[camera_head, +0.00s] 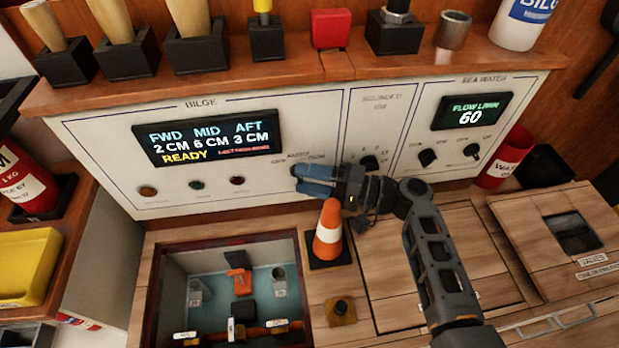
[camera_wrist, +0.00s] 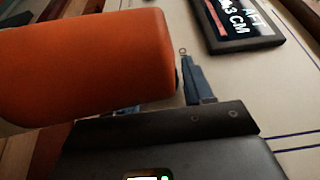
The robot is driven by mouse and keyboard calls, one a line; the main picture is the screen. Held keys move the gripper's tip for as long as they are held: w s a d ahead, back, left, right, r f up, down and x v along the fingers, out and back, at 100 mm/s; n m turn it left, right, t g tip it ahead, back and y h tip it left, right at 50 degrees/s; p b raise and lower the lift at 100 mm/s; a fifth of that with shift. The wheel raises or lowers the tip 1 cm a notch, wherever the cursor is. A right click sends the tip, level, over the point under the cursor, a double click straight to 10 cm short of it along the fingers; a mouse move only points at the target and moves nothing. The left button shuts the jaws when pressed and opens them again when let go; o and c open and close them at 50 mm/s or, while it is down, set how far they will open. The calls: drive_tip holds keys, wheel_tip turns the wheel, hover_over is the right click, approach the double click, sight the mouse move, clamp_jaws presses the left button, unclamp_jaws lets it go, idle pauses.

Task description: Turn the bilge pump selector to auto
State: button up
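The bilge panel (camera_head: 100,148) is the left part of the white console, with a lit display (camera_head: 207,139) reading FWD 2 CM, MID 6 CM, AFT 3 CM and READY. I cannot make out the bilge pump selector; the gripper covers that patch. In the wrist view one blue finger (camera_wrist: 195,80) shows beside the panel. The other is mostly hidden behind an orange body. The fingers look apart, with nothing seen between them.
An orange cone (camera_head: 329,236) stands just below my gripper; a close orange body (camera_wrist: 90,65) fills the wrist view's left. An open hatch (camera_head: 155,290) lies in front. Small knobs (camera_head: 428,157) are on the right panel. A shelf (camera_head: 270,78) with tools runs above.

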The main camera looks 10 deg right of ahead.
drive_tip(key=shift+o, duration=0.9)
drive_tip(key=v, duration=0.7)
drive_tip(key=shift+s+d, duration=0.15)
drive_tip(key=shift+d, duration=0.2)
drive_tip(key=shift+r+p, duration=0.1)
drive_tip(key=shift+p, duration=0.2)
